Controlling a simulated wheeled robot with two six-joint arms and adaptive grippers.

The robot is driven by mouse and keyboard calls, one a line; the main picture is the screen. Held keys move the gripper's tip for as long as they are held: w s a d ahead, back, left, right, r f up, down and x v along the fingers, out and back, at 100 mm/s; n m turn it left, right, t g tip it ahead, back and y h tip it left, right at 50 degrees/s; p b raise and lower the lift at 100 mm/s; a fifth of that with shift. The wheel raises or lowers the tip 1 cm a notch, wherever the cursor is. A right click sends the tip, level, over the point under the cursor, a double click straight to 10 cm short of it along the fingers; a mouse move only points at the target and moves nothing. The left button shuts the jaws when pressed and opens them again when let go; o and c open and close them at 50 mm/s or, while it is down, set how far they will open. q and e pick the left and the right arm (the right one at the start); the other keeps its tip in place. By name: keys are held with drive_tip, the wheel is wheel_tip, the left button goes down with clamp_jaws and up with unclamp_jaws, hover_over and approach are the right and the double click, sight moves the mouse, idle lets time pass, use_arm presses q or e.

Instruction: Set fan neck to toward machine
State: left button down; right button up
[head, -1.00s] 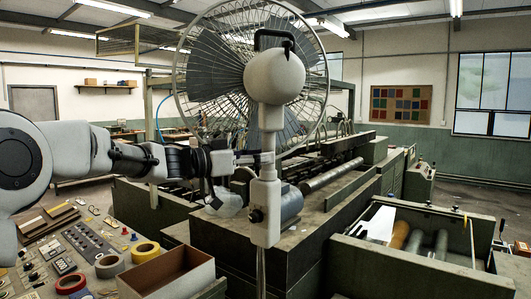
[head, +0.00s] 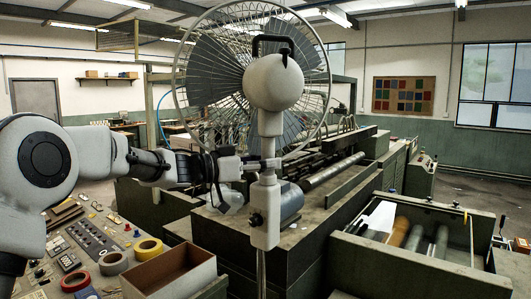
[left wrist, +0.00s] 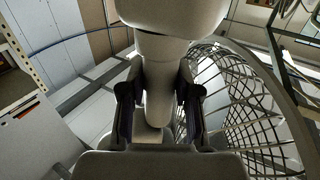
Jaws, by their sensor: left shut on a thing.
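The fan (head: 274,80) stands upright in front of me, its round motor housing and black handle toward my camera and its wire cage on the far side, facing the machine. Its neck (head: 270,150) is the pale post under the housing. My left gripper (head: 262,165) comes in from the left and is shut on the neck. In the left wrist view the two dark-padded fingers (left wrist: 160,110) stand on either side of the neck (left wrist: 158,75), with the cage (left wrist: 245,110) to the right. My right gripper is not in view.
The green machine (head: 330,215) with metal rollers stands behind and right of the fan. A control panel (head: 95,238) with tape rolls (head: 113,263) and an open cardboard box (head: 170,272) are at the lower left. An open feeder bin (head: 400,255) is at the lower right.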

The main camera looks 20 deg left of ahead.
use_arm(q)
drive_tip(key=c, duration=1.1)
unclamp_jaws()
drive_tip(key=shift+w+d+f, duration=0.1)
drive_tip(key=shift+w+d, duration=0.1)
drive_tip(key=shift+d, duration=0.05)
drive_tip(key=v, duration=1.1)
drive_tip(key=shift+s+a, duration=0.3)
drive_tip(key=shift+a, duration=0.1)
